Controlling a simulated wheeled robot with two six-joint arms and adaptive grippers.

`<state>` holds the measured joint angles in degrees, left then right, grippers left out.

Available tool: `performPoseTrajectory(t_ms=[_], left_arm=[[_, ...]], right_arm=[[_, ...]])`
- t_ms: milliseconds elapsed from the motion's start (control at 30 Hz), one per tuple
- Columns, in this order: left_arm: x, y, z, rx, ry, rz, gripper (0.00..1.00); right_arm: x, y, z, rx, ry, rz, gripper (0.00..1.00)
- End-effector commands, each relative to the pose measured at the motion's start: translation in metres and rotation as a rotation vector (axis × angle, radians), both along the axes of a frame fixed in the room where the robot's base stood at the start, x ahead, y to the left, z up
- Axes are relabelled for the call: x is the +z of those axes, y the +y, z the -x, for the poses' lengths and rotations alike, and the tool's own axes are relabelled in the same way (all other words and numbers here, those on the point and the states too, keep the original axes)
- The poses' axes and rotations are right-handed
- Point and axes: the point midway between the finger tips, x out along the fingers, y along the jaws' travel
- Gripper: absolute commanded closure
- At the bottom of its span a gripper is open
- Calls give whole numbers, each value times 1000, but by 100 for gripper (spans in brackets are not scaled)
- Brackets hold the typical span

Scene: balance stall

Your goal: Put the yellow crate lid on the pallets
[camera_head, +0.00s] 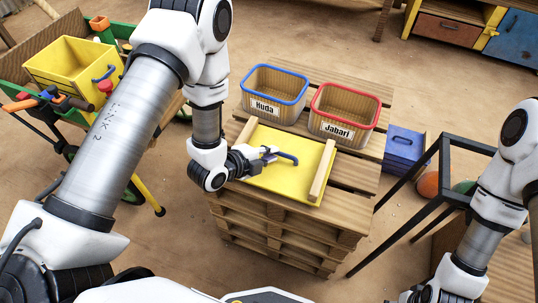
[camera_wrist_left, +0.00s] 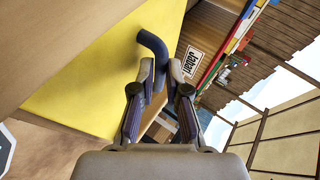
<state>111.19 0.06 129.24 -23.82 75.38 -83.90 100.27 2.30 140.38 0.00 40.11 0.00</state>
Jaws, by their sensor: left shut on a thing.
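The yellow crate lid (camera_head: 283,170) is a flat square panel with a dark blue handle (camera_head: 288,158). In the head view it lies flat over the front of the stacked wooden pallets (camera_head: 285,235), between two wooden strips; I cannot tell whether it touches the boards. My left gripper (camera_head: 268,156) is shut on the handle, at the lid's middle. The left wrist view shows the lid (camera_wrist_left: 85,75) and the curved handle (camera_wrist_left: 153,43) between the fingers. My right arm is at the right edge; its gripper is out of view.
A blue-rimmed basket marked Huda (camera_head: 273,94) and a red-rimmed one marked Jabari (camera_head: 343,114) stand behind the lid on the pallets. A black metal frame (camera_head: 400,192) and a blue box (camera_head: 403,147) are to the right. A green cart with a yellow crate (camera_head: 68,68) is at left.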

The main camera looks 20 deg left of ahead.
Motion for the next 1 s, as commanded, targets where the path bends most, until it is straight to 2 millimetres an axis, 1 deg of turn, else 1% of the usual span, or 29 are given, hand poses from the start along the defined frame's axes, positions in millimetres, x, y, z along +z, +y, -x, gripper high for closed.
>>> performPoseTrajectory(t_ms=[33,167,200,267,567,667,767,867,1000], left_arm=[[-5,0,0,0,-1,0,100],[-4,0,0,0,-1,0,100],[-5,0,0,-1,0,-1,83],[-5,0,0,-1,0,-1,61],[-4,1,0,-1,0,-1,61],[-1,3,5,0,0,-1,61],[8,10,17,2,2,1,61],[21,20,35,6,2,3,61],[42,36,66,8,3,5,61]], right_arm=[[-1,0,0,0,0,0,40],[-1,0,0,0,0,0,40],[-1,0,0,0,0,0,40],[-1,0,0,0,0,0,40],[-1,0,0,0,0,0,40],[0,0,0,0,0,0,40],[2,0,0,0,0,0,40],[5,0,0,0,0,0,40],[10,0,0,0,0,0,40]])
